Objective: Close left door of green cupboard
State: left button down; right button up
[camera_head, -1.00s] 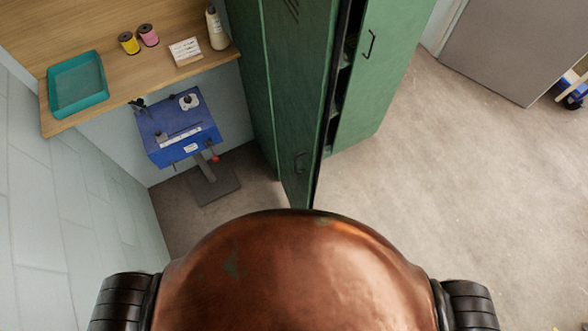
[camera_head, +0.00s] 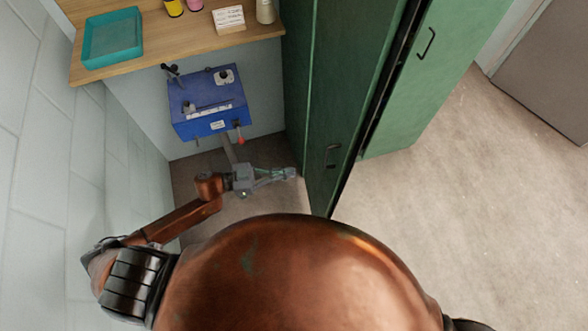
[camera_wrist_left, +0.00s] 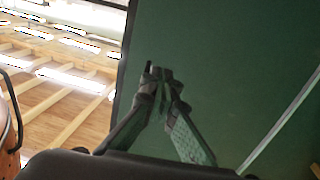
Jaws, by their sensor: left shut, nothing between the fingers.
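The green cupboard (camera_head: 295,75) stands at top centre in the head view. Its left door (camera_head: 340,90) stands open, swung out towards me, with a dark handle (camera_head: 333,155) near its lower end. My left gripper (camera_head: 292,174) is shut and empty, just left of the door's lower outer part. In the left wrist view its closed fingertips (camera_wrist_left: 163,75) show in front of a broad green panel (camera_wrist_left: 220,60). I cannot tell whether they touch it. The right door (camera_head: 440,75) also shows, with its own handle. My right gripper is out of view.
A blue box-shaped device (camera_head: 208,103) on a stand is left of the cupboard, close behind my left arm. Above it is a wooden shelf (camera_head: 180,45) with a teal tray (camera_head: 112,40). A white wall is at left. Open floor (camera_head: 450,220) lies at right.

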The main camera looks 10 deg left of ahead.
pick_arm(q)
jog(key=p+x, duration=0.1)
jog(key=x, duration=1)
jog(key=shift+w+d, duration=0.2)
jog(key=shift+d, duration=0.15)
